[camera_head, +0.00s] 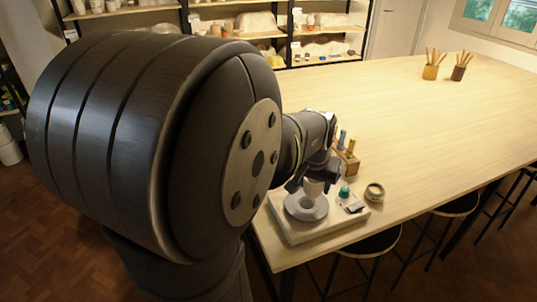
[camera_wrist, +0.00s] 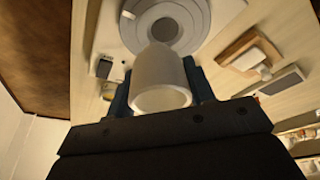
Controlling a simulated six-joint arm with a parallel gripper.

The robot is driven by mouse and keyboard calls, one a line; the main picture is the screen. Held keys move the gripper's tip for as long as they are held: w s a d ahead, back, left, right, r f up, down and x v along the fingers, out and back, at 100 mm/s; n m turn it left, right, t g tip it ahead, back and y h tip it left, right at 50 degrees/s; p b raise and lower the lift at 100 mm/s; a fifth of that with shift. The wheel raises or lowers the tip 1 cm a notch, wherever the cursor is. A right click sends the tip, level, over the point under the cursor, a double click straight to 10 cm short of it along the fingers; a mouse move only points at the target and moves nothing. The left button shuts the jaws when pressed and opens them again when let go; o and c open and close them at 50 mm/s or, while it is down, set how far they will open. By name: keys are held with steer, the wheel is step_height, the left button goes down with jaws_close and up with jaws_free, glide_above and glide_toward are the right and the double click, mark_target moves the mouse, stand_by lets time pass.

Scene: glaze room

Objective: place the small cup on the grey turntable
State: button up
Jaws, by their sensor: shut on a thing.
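The small cup (camera_wrist: 160,68) is pale and plain. In the wrist view it sits between the two fingers of my gripper (camera_wrist: 160,92), which is shut on it, and its open mouth faces the camera. The grey turntable (camera_wrist: 190,18) is a round disc with rings, seen just beyond the cup and partly covered by it. In the head view my gripper (camera_head: 311,186) holds the cup (camera_head: 313,188) at the back part of the turntable (camera_head: 306,210). I cannot tell whether the cup touches the disc.
The turntable stands on a pale board (camera_head: 290,234) at the table's near edge. A green-topped item (camera_head: 344,192) and a dark flat piece (camera_head: 355,208) are to its right, with a small round pot (camera_head: 374,191) beyond. A wooden tool holder (camera_head: 350,165) stands behind.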

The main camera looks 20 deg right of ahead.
mark_target(307, 203)
steer(key=shift+w+a+f, duration=0.2)
steer(key=shift+w+f, duration=0.25)
steer(key=shift+w, duration=0.2)
step_height(307, 203, down, 4)
steer(key=shift+r, duration=0.1)
